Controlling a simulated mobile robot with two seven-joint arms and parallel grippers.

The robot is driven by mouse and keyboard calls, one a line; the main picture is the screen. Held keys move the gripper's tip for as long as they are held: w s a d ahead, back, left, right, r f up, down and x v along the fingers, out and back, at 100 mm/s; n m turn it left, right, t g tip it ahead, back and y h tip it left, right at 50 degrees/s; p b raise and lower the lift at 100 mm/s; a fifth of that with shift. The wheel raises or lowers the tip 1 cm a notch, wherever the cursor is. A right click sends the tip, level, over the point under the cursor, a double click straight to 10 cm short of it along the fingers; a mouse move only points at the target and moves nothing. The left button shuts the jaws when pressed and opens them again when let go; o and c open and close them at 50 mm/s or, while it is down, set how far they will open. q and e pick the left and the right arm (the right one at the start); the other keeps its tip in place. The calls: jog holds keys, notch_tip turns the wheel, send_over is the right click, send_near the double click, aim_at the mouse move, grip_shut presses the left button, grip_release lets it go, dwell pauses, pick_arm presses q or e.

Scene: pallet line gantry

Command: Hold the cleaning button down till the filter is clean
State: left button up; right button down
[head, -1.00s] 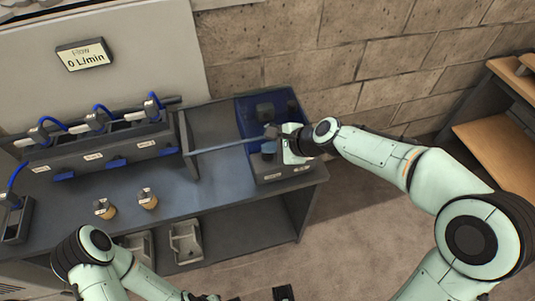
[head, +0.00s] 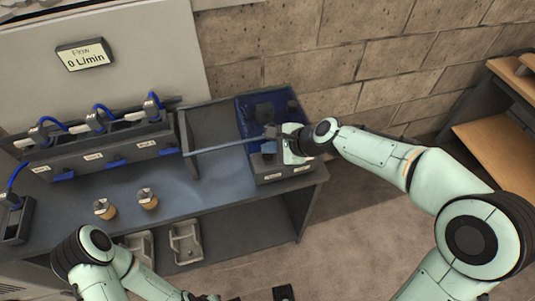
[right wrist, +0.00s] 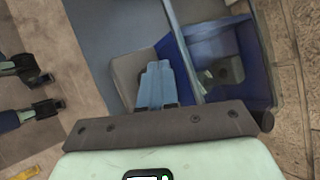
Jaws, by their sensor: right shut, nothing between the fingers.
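The cleaning unit (head: 283,176) stands at the right end of the bench, with a dark grey front block and a blue-walled bay (head: 243,108) behind it. Dark parts (head: 264,112) sit in the bay; I cannot tell which is the filter or how clean it is. My right gripper (head: 270,150) is shut and empty, pointing down over the front block. In the right wrist view its blue fingers (right wrist: 155,82) lie together against or just above the grey block. They hide the button, so contact and pressing cannot be told. My left gripper (head: 205,298) is mostly cut off at the bottom edge.
A flow display (head: 84,55) reads 0 L/min. A manifold (head: 100,155) with blue hoses stands at the bench's left. Two small tan-based pieces (head: 148,199) stand on the bench front. Grey trays (head: 186,243) are on the lower shelf. A brick wall is behind.

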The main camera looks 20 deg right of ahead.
aim_at(270, 157)
jog(key=shift+f, duration=0.1)
pick_arm(q)
jog(key=shift+s+f+b, duration=0.15)
jog(key=shift+f+b, duration=0.15)
pick_arm(e)
jog(key=shift+f, duration=0.35)
pick_arm(q)
jog(key=shift+s+f+b, duration=0.1)
jog(key=shift+f+b, duration=0.35)
pick_arm(e)
jog(key=shift+f, duration=0.6)
dwell(1.5)
dwell(2.8)
pick_arm(q)
jog(key=shift+w+r+p, duration=0.15)
jog(key=shift+r+p, duration=0.35)
jog(key=shift+w+r+p, duration=0.15)
jog(key=shift+r+p, duration=0.3)
jog(key=shift+r, duration=0.05)
pick_arm(e)
jog(key=shift+r, duration=1)
